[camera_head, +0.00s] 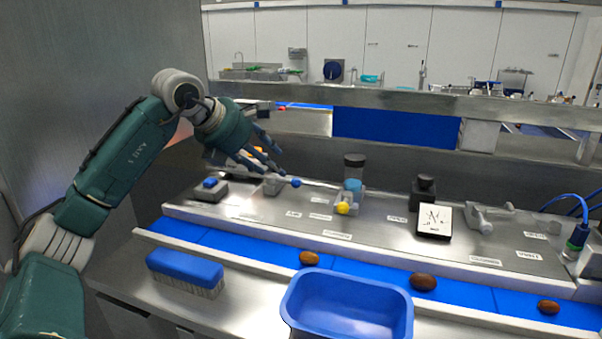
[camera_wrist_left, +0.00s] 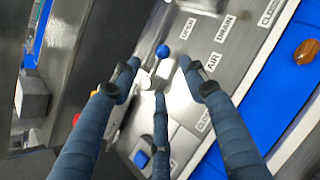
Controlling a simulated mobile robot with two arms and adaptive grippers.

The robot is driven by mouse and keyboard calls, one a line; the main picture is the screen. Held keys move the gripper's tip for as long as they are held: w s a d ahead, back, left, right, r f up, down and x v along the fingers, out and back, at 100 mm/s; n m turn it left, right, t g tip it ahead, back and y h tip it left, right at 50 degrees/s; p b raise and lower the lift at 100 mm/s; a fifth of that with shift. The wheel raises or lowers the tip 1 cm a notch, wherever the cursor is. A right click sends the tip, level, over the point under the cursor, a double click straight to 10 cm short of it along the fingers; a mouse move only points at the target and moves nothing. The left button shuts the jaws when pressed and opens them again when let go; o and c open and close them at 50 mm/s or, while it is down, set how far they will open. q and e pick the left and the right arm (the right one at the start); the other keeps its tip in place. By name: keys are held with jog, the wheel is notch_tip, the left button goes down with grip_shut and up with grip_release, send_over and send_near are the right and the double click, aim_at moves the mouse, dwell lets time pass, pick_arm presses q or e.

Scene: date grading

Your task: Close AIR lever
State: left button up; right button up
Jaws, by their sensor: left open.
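The AIR lever has a blue ball knob (camera_head: 296,183) and sits on the sloped metal panel. In the left wrist view the blue knob (camera_wrist_left: 163,51) shows just beyond the fingertips, with the AIR label (camera_wrist_left: 212,62) to its right. My left gripper (camera_head: 272,163) is open and empty, its fingers pointing down toward the lever from the upper left. In the left wrist view the gripper (camera_wrist_left: 160,75) has its fingers spread around the lever's metal base. I cannot tell whether any finger touches it. My right gripper is not in view.
A yellow knob (camera_head: 343,208) stands right of the lever, and a blue button box (camera_head: 210,192) left of it. A card stand (camera_head: 434,219) is farther right. In front run a blue belt (camera_head: 380,276) with several dates, a brush (camera_head: 186,269) and a blue tub (camera_head: 347,322).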

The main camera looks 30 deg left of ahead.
aim_at(293, 179)
pick_arm(q)
jog(key=x, duration=0.1)
jog(key=b+x, duration=0.1)
jog(key=x, duration=0.1)
jog(key=shift+d+f, duration=0.2)
jog(key=shift+f, duration=0.25)
jog(key=x, duration=0.3)
jog(key=shift+w, duration=0.2)
jog(key=x, duration=0.2)
jog(key=shift+w+f+b, duration=0.15)
jog(key=shift+w+b, duration=0.1)
jog(key=shift+b, duration=0.1)
jog(key=shift+w+f, duration=0.2)
jog(key=c, duration=0.8)
jog(key=shift+r, duration=0.1)
grip_shut()
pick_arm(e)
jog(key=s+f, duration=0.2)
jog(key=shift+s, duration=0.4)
